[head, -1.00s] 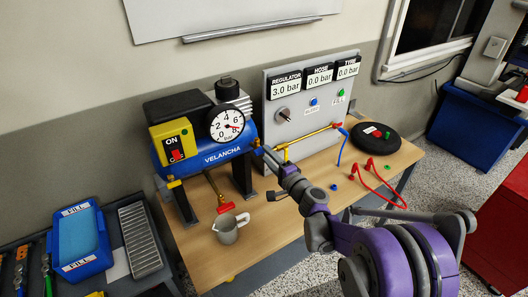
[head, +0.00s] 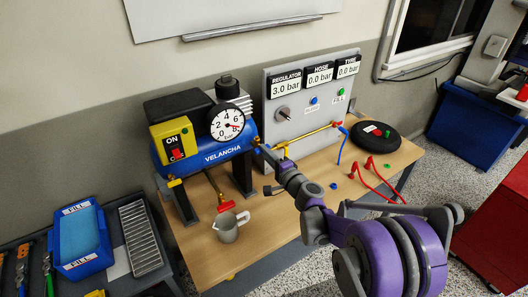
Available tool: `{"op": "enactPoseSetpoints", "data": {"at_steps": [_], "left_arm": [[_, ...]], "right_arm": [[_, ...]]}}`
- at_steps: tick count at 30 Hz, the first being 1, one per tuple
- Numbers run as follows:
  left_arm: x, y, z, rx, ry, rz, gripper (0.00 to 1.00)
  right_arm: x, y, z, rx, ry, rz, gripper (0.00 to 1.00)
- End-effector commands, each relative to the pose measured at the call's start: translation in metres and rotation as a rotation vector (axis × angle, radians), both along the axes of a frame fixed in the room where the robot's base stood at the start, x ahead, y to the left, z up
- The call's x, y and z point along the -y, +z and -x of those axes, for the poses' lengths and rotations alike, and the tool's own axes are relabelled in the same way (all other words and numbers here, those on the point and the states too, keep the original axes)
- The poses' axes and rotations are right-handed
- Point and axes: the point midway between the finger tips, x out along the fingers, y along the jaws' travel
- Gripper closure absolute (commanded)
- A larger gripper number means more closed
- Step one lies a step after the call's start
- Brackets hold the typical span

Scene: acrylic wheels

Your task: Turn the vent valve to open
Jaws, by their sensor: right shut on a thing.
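The grey panel (head: 308,124) at the back carries a blue knob (head: 314,100), a green knob (head: 340,91) and a dark selector (head: 284,115). The labels below the blue and green knobs are too small to read surely. A brass pipe (head: 310,135) with red parts at its right end runs in front of the panel. My right gripper (head: 259,144) reaches the brass fittings by the right end of the blue compressor tank (head: 222,151). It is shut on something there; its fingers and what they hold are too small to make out. My left gripper is not in view.
The displays read regulator 3.0 bar, hose 0.0 bar and tyre 0.0 bar. A grey jug (head: 228,231) stands on the wooden bench (head: 262,225). A black wheel (head: 375,136) and red hoses (head: 377,178) lie to the right. A blue tray (head: 81,240) is at far left.

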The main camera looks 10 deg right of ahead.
Motion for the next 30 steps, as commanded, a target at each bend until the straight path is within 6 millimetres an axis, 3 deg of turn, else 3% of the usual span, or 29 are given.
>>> {"op": "enactPoseSetpoints", "data": {"at_steps": [7,30], "left_arm": [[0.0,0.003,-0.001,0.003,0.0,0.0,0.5],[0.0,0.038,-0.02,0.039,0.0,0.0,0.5]], "right_arm": [[0.0,0.001,0.0,0.009,0.0,0.021,1.0],[0.0,0.001,0.0,0.137,-0.001,0.377,1.0]]}}
